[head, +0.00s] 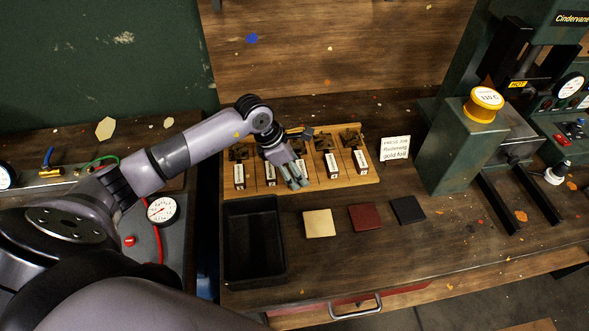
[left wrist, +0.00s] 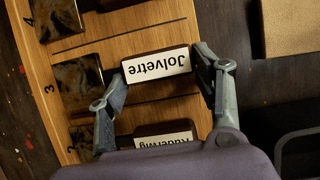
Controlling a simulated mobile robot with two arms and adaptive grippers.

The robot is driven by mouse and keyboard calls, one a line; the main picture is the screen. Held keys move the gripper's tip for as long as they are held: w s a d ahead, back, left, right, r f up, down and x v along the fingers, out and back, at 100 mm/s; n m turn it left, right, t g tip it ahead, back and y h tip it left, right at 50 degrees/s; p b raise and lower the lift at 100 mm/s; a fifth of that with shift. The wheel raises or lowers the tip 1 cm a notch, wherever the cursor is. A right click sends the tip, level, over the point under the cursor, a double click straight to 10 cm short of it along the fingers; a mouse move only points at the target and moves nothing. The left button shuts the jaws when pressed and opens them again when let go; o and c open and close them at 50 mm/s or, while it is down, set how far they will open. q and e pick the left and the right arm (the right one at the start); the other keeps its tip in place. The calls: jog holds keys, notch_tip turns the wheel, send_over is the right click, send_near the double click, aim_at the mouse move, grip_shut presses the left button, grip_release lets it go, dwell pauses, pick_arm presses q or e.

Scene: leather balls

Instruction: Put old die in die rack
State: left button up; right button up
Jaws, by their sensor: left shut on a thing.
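The wooden die rack (head: 372,180) lies along the back of the bench, with a row of lanes holding dark marbled squares and white-labelled blocks. My left gripper (head: 297,181) is over the rack's middle lane, pointing down. In the left wrist view its two fingers (left wrist: 160,68) are shut on the ends of a dark block labelled Jolvetre (left wrist: 157,66). This block is in the lane marked 3, beside a marbled square (left wrist: 82,84). I cannot tell whether it touches the rack. A block labelled Auderwig (left wrist: 163,138) is in the neighbouring lane, partly hidden by my gripper. My right gripper is out of view.
A black tray (head: 226,250) stands in front of the rack's left end. Cream (head: 319,223), red (head: 364,217) and black (head: 408,210) squares lie on the bench. A written card (head: 395,148) and a green press (head: 455,150) stand right. The front middle is clear.

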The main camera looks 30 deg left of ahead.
pick_arm(q)
jog(key=shift+s+f, duration=0.4)
jog(key=shift+f, duration=0.35)
jog(key=shift+c, duration=0.4)
jog(key=o, duration=1.1)
jog(key=shift+w+d+f, duration=0.1)
jog(key=shift+w+f, duration=0.05)
jog(key=shift+w, duration=0.15)
jog(key=shift+o, duration=1.1)
jog(key=shift+a, duration=0.2)
jog(key=v, duration=0.8)
jog(key=shift+r, duration=0.2)
